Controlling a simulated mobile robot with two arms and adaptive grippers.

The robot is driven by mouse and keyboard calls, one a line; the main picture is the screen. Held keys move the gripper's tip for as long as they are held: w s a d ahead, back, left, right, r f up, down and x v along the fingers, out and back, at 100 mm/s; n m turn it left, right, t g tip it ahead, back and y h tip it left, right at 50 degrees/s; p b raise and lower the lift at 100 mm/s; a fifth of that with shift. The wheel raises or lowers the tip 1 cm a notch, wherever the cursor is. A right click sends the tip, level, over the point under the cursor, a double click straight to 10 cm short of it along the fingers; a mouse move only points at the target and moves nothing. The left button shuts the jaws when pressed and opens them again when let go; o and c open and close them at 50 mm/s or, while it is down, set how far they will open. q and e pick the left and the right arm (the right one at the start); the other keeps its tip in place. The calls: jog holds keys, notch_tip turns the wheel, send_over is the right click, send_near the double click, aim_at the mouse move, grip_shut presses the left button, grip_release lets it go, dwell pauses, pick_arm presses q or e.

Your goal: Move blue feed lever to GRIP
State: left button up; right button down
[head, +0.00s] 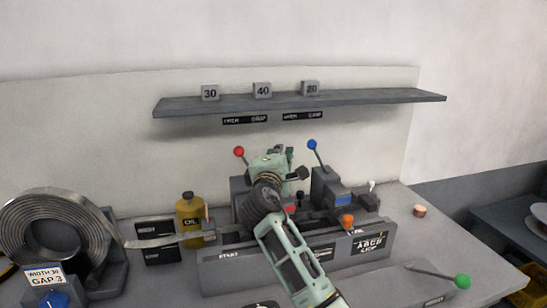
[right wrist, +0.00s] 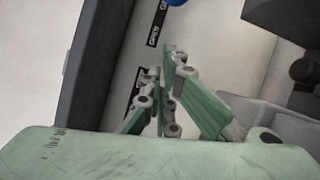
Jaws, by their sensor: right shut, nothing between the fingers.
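The blue feed lever (head: 312,145) has a blue ball on a dark rod. It stands on the right dark block of the bench machine and leans to the upper left. Its blue ball (right wrist: 175,2) is partly cut off at the top edge of the right wrist view. My right gripper (head: 289,153) is over the machine, to the left of the blue lever and apart from it. Its green fingers (right wrist: 167,75) are shut and empty. The small label above the blue lever (head: 303,116) is hard to read in the head view. My left gripper is out of view.
A red-knobbed lever (head: 239,152) stands left of my gripper. A shelf (head: 380,98) with numbered blocks is above. An orange knob (head: 347,220) and a green-knobbed handle (head: 462,281) are at the right front. A metal coil (head: 28,247) and yellow bottle (head: 189,222) stand left.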

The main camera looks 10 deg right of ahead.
jog(key=d, duration=0.3)
jog(key=shift+s+d+r+p, duration=0.1)
jog(key=shift+s+r+p, duration=0.2)
jog(key=shift+s+p, duration=0.1)
jog(key=shift+r, duration=0.15)
